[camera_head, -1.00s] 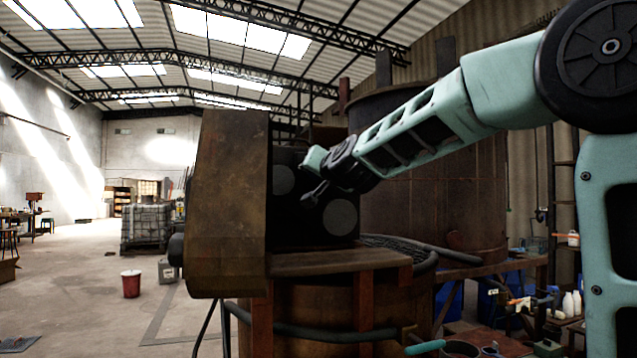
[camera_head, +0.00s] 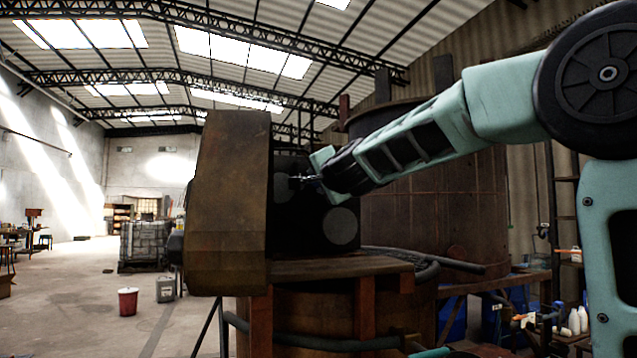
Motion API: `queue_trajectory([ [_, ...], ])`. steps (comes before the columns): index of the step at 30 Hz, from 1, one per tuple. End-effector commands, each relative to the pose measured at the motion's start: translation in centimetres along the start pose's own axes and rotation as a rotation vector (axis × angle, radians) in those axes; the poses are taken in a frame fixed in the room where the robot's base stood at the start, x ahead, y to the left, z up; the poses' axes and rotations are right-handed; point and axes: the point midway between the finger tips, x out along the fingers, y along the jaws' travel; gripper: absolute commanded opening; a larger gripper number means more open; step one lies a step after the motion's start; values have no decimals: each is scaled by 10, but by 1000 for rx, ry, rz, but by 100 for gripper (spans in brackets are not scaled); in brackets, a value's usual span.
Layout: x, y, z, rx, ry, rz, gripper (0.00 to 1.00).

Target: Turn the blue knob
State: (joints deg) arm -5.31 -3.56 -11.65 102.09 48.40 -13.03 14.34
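I see no blue knob in the view. A rusty brown control box (camera_head: 228,205) stands left of centre, with a dark panel (camera_head: 305,240) on its right side. The panel carries round grey discs; the lower one (camera_head: 341,226) is plain to see, and the upper one (camera_head: 281,185) is partly behind my gripper. My gripper (camera_head: 297,181) is in front of the upper part of the panel, its fingers pointing left toward the upper disc. It is small and dark against the panel. I cannot tell whether it touches anything or whether its fingers are apart.
A wooden ledge (camera_head: 340,266) juts out below the panel, above a rusty vat (camera_head: 325,320). A larger rusty vat (camera_head: 440,210) stands behind my arm. Black hoses (camera_head: 430,257) run around the ledge. A red bucket (camera_head: 128,301) and a grey can (camera_head: 165,289) stand on open floor at left.

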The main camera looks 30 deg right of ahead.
Motion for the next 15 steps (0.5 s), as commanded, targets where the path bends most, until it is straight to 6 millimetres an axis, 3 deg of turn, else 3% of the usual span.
queue_trajectory([
  [12,0,1,0,6,0,2,11],
  [13,0,1,0,6,0,2,42],
  [15,0,1,0,5,0,1,56],
])
